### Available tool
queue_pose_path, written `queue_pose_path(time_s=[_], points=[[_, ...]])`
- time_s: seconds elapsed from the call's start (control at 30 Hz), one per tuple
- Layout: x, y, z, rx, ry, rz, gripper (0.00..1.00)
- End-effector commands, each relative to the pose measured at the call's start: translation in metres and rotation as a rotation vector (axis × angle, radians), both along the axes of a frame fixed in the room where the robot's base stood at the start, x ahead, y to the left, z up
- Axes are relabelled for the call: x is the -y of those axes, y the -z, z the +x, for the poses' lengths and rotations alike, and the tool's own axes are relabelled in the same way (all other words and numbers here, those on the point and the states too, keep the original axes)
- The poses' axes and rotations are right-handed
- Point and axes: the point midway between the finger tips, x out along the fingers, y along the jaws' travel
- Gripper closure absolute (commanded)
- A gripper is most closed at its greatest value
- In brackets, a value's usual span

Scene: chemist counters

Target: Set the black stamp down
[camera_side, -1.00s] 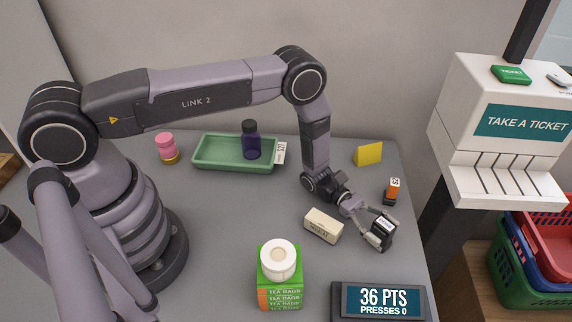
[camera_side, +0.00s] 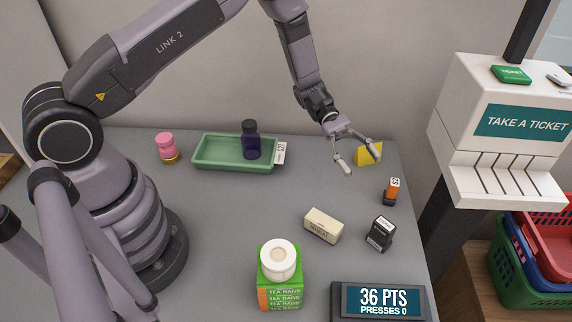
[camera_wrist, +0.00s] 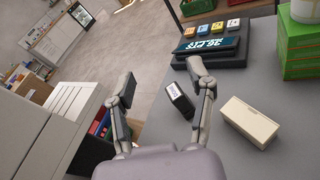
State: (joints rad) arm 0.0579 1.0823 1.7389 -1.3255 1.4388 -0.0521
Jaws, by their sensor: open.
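The black stamp (camera_side: 380,234) stands on the grey counter near its right side, with a white label on its top. It also shows in the wrist view (camera_wrist: 181,101), between my fingers in the picture but well beyond them. My gripper (camera_side: 362,160) is open and empty. It is raised above the counter, up and back from the stamp, in front of the yellow block. In the wrist view my gripper (camera_wrist: 160,88) has its two fingers spread wide, and the right finger overlaps the stamp's edge.
A cream box (camera_side: 323,226) lies left of the stamp. An orange stamp (camera_side: 392,191) stands behind it. The points display (camera_side: 380,302) is at the front edge. A tea bags box (camera_side: 279,287), a green tray (camera_side: 215,165) with a dark bottle, and a yellow block (camera_side: 370,153) are also on the counter.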

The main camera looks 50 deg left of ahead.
Motion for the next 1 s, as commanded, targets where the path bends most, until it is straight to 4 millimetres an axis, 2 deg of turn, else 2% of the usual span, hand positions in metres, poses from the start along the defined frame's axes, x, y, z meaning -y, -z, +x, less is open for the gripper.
queue_pose_path(time_s=[0.03,0.1,0.3,0.4,0.6,0.73,0.9,1.0], points=[[-0.006,-0.033,-0.006,0.080,0.051,0.043,0.45],[-0.017,-0.068,-0.021,0.185,0.124,0.115,0.45],[-0.058,-0.150,-0.076,0.495,0.307,0.346,0.45],[-0.082,-0.180,-0.107,0.655,0.383,0.477,0.45],[-0.135,-0.221,-0.170,0.975,0.507,0.768,0.45],[-0.167,-0.235,-0.206,1.165,0.566,0.966,0.45],[-0.197,-0.244,-0.236,1.337,0.616,1.167,0.45],[-0.206,-0.246,-0.245,1.389,0.631,1.234,0.45]])
